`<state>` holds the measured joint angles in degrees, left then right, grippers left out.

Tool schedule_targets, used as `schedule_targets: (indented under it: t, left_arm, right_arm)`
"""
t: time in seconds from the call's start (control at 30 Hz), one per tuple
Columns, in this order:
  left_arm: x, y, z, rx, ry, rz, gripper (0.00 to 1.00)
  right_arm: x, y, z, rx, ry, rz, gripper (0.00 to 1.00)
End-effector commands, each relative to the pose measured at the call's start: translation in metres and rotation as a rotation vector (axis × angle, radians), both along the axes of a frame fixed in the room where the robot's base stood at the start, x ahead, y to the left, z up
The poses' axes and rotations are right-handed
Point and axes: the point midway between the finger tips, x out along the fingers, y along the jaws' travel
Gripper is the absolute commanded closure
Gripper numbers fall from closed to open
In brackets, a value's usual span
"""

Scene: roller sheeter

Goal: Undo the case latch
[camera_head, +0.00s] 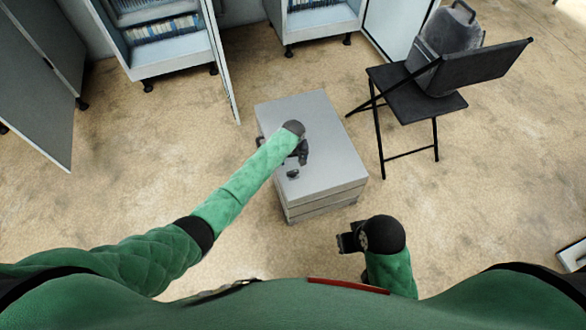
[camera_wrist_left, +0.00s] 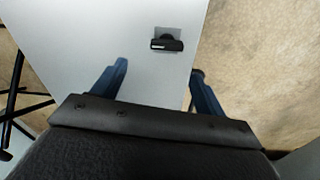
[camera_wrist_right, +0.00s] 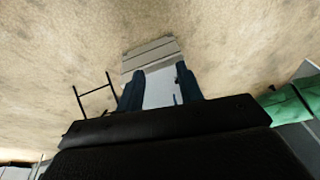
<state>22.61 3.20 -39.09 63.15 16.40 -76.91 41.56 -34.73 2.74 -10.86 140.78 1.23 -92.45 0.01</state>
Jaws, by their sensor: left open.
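A grey case (camera_head: 330,120) stands on the floor in the middle of the head view. A small dark latch (camera_head: 293,174) sits on its top near the left edge. The latch (camera_wrist_left: 167,44) also shows in the left wrist view, beyond my fingertips. My left gripper (camera_head: 302,155) is open and empty above the case, close to the latch and apart from it in the left wrist view. My right gripper (camera_head: 345,241) is held in front of the case. In the right wrist view its fingers (camera_wrist_right: 157,76) are apart with nothing held, and the case (camera_wrist_right: 152,50) shows beyond them.
A black folding chair (camera_head: 420,95) stands to the right with a grey container (camera_head: 450,40) on it. Open cabinets (camera_head: 160,45) with items on shelves stand at the back, one door (camera_head: 222,60) reaching towards the case. Bare floor (camera_head: 130,150) lies left of the case.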

Motion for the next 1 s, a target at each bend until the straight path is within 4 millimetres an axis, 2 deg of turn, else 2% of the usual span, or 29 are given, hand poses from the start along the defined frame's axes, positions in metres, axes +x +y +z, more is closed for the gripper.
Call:
schedule_targets:
  t: [0.13,0.37,0.8,1.0]
  left_arm:
    - [-0.007,0.004,0.0,0.017,0.039,0.097,0.27]
    - [-0.008,0.004,-0.004,0.02,0.047,0.169,0.27]
    - [-0.008,0.005,-0.062,0.021,0.047,0.167,0.27]
    - [-0.008,0.004,-0.075,0.019,0.045,0.166,0.27]
  right_arm:
    - [-0.012,-0.002,-0.003,-0.012,0.062,0.007,0.64]
    - [-0.014,-0.002,-0.004,-0.015,0.075,0.009,0.64]
    - [-0.014,-0.002,-0.005,-0.015,0.074,0.009,0.64]
    - [-0.013,-0.001,-0.006,-0.012,0.071,0.009,0.64]
